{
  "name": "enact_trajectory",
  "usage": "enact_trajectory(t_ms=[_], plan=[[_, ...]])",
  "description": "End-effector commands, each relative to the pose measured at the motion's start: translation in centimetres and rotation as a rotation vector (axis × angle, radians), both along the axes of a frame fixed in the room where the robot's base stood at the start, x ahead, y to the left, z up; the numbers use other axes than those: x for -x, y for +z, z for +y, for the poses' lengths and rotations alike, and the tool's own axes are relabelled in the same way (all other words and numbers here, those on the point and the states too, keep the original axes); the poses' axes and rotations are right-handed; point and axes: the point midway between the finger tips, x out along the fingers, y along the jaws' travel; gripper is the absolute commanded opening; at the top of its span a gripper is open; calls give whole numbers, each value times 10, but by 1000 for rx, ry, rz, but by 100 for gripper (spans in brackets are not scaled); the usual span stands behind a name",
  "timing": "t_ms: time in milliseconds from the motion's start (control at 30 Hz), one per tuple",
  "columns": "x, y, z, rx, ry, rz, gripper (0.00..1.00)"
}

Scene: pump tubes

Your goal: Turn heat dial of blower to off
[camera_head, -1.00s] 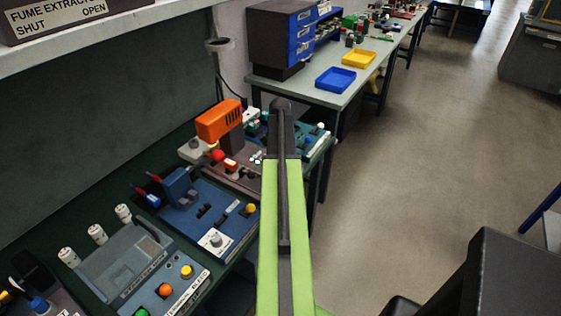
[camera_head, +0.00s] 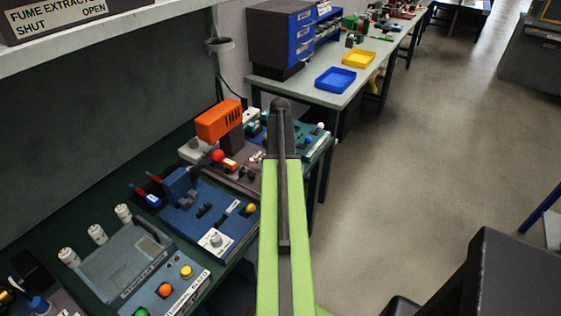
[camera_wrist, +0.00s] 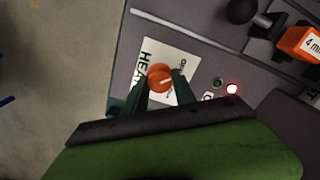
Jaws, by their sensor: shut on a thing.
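The heat dial (camera_wrist: 159,78) is an orange knob with a pale pointer line, on a white plate (camera_wrist: 185,64) lettered HEAT, in the wrist view. My gripper (camera_wrist: 160,88) has its two dark green fingers on either side of the dial, shut on it. The plate's other lettering is partly covered by the fingers and dial. In the head view the blower (camera_head: 219,121) is the orange unit on a grey-brown base; my arm hides the dial and my gripper there.
A lit red lamp (camera_wrist: 232,88) and a dark green button (camera_wrist: 217,82) sit right of the dial. A black ball-ended lever (camera_wrist: 243,10) and an orange block (camera_wrist: 300,44) stand farther right. A blue soldering station (camera_head: 205,215) is nearer on the bench. Open floor lies to the right.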

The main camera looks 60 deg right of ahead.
Motion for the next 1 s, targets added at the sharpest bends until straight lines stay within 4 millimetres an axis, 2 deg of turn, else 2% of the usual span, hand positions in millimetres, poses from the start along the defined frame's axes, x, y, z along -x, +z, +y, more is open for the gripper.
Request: enact_trajectory(t_ms=[567,600,700,767,1000], plan=[[1,-1,2,-4,34,4,0],[1,-1,2,-4,34,4,36],[1,-1,1,-4,34,4,49],[1,0,1,-3,34,3,54],[0,0,1,-2,34,2,54]])
